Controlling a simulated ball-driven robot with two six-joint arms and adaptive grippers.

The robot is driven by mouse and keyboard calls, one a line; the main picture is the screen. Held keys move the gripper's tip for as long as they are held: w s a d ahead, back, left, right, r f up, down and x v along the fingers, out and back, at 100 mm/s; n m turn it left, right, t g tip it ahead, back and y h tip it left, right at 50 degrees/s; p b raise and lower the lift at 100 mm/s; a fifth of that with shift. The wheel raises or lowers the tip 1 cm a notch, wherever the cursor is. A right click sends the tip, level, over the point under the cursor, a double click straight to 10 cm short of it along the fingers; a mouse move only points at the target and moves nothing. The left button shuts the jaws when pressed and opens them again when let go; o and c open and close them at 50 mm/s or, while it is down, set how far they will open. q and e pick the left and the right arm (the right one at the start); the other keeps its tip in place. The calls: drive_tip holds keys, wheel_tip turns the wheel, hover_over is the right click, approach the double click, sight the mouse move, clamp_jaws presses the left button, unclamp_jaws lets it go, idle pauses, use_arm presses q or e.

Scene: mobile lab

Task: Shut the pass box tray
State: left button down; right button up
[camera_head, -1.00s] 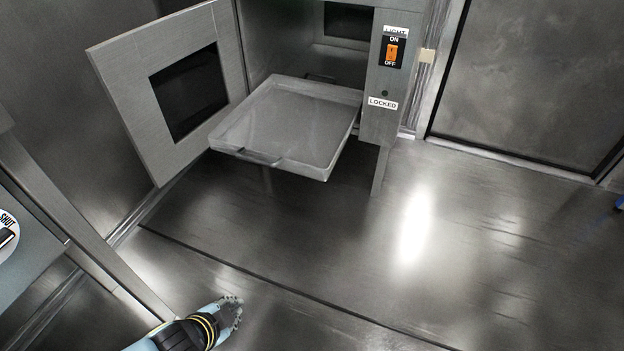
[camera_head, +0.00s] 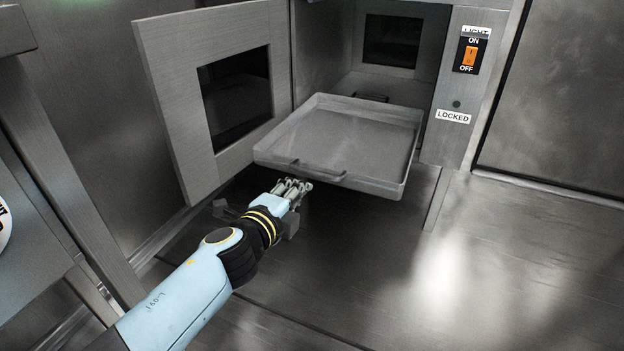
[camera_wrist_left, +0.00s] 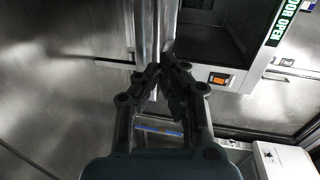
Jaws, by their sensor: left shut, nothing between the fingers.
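The pass box tray (camera_head: 345,140) is a shallow grey metal tray with a raised rim. It sticks out of the open pass box, and a bar handle (camera_head: 306,171) runs along its front edge. The pass box door (camera_head: 175,85), a grey panel with a dark window, stands swung open at the left. My left gripper (camera_head: 298,187) is shut and empty, just in front of and below the tray's front edge near the handle. Whether it touches the tray I cannot tell. In the left wrist view the gripper's fingertips (camera_wrist_left: 168,62) meet. My right gripper is not in view.
The post right of the opening carries an orange light switch (camera_head: 470,57) and a LOCKED label (camera_head: 453,117). A green DOOR OPEN sign (camera_wrist_left: 289,22) shows in the left wrist view. The metal floor (camera_head: 500,260) at the right is clear.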

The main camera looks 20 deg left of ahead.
sight(317, 173)
use_arm(q)
drive_tip(key=w, duration=0.2)
drive_tip(key=w+f, duration=0.1)
drive_tip(key=w, duration=0.1)
drive_tip(key=w+b, duration=0.1)
drive_tip(key=w, duration=0.1)
drive_tip(key=shift+d+f, duration=0.15)
drive_tip(key=shift+f, duration=0.15)
drive_tip(key=shift+w, duration=0.6)
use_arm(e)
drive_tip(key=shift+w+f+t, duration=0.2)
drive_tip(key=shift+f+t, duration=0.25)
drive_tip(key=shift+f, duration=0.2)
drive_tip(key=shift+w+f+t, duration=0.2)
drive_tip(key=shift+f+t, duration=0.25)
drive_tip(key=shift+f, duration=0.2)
